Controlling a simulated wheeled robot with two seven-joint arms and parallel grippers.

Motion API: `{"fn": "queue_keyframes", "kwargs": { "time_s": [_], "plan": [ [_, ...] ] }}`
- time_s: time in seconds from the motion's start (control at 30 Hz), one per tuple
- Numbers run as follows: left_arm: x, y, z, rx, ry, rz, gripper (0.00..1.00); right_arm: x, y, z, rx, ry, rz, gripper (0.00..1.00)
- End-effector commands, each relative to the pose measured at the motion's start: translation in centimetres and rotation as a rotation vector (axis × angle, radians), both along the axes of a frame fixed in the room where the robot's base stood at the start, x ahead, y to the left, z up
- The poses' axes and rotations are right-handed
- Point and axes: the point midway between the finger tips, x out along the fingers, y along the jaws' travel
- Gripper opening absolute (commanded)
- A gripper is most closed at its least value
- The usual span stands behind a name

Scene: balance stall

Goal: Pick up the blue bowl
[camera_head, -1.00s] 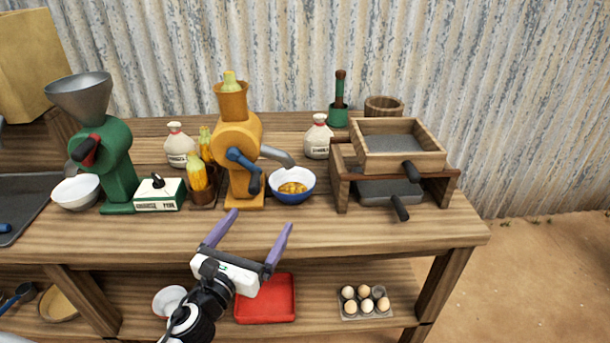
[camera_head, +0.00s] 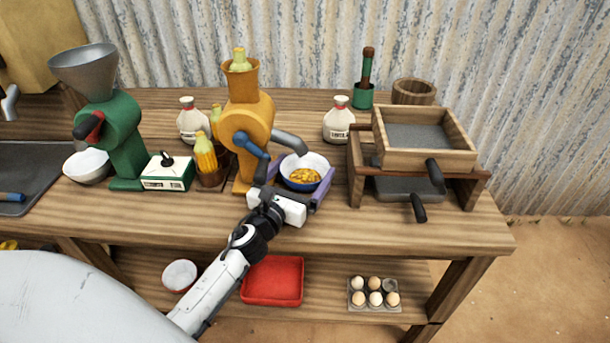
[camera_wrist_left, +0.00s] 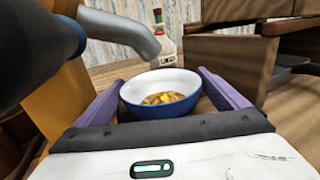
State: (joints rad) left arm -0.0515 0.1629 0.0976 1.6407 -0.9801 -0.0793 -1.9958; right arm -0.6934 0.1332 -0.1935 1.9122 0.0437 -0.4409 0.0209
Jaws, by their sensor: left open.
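The blue bowl (camera_head: 306,172), white inside and holding yellow-orange pieces, stands on the table just right of the orange grinder (camera_head: 247,125), by its spout. It also shows in the left wrist view (camera_wrist_left: 161,93). My left gripper (camera_head: 302,184) is open, with its purple fingers on either side of the bowl. In the left wrist view the fingers (camera_wrist_left: 163,96) flank the bowl left and right; whether they touch it I cannot tell. My right gripper is not in view.
The grinder's blue crank (camera_head: 249,145) and grey spout (camera_head: 290,142) are close to my left gripper. A wooden stand with a sieve box (camera_head: 423,137) is to the right. A white sack bottle (camera_head: 339,122) stands behind the bowl. The table front right is clear.

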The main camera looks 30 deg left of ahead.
Motion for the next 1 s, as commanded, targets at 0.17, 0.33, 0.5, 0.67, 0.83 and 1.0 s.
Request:
{"fn": "queue_keyframes", "kwargs": {
  "time_s": [0.17,0.33,0.5,0.67,0.83,1.0],
  "plan": [
    [1.2,0.2,0.0,0.0,0.001,0.0,0.93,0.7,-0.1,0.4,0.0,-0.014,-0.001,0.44],
    [1.2,0.2,0.0,0.0,0.001,0.0,0.93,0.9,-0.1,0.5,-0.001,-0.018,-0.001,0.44],
    [1.2,0.2,0.0,0.0,0.001,0.0,0.68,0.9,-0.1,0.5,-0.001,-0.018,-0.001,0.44],
    [1.2,0.2,0.0,0.0,0.0,0.0,0.64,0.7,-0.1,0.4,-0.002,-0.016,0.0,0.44],
    [1.2,0.2,0.2,0.0,0.0,0.0,0.64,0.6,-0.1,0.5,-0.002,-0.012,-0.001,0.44],
    [1.3,0.1,1.2,0.0,-0.001,-0.002,0.64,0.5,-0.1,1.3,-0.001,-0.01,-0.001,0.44]
  ]
}}
